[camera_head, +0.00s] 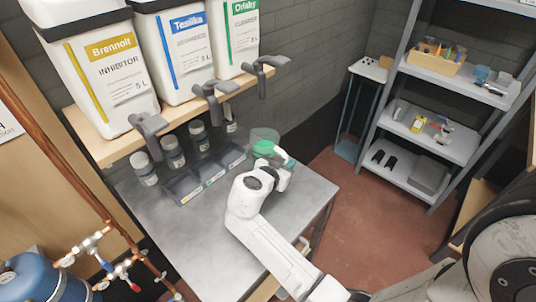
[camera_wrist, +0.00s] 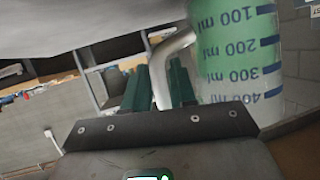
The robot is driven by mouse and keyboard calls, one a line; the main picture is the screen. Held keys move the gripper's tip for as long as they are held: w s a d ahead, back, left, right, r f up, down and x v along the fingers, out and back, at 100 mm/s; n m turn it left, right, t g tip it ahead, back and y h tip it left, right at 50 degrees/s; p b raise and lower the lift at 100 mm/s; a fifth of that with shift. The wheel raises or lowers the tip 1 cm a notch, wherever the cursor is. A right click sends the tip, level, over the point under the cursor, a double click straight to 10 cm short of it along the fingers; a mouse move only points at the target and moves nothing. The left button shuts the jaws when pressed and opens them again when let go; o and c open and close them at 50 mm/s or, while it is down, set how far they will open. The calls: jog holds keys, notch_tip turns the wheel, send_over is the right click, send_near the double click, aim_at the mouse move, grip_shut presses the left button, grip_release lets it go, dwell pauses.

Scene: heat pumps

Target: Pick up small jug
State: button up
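The small jug (camera_head: 264,137) is clear with green in its lower part, at the far corner of the metal table in the head view. In the wrist view the jug (camera_wrist: 238,55) fills the upper right, with millilitre marks, and its pale curved handle (camera_wrist: 172,52) comes down between my gripper's fingers. My gripper (camera_wrist: 158,88) has dark green fingers close against both sides of the handle, with no clear gap. My gripper (camera_head: 284,166) also shows beside the jug in the head view, its fingertips partly hidden. I cannot tell whether the jug touches the table.
The metal table (camera_head: 215,235) is clear at the front. Small bottles (camera_head: 174,152) and dark trays (camera_head: 210,172) stand left of the jug. A wooden shelf (camera_head: 100,140) above holds large canisters (camera_head: 112,72) with taps. A grey shelf unit (camera_head: 445,140) stands at the right.

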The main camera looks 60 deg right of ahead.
grip_shut()
jog(key=shift+r, duration=0.2)
dwell(0.5)
jog(key=shift+r+b, duration=0.45)
jog(key=shift+r, duration=0.5)
jog(key=s+a+r+b, duration=0.2)
jog(key=s+a+r, duration=0.5)
jog(key=s+r, duration=0.3)
jog(key=shift+s+a+r, duration=0.2)
jog(key=shift+s+r, duration=0.15)
jog(key=shift+s, duration=0.5)
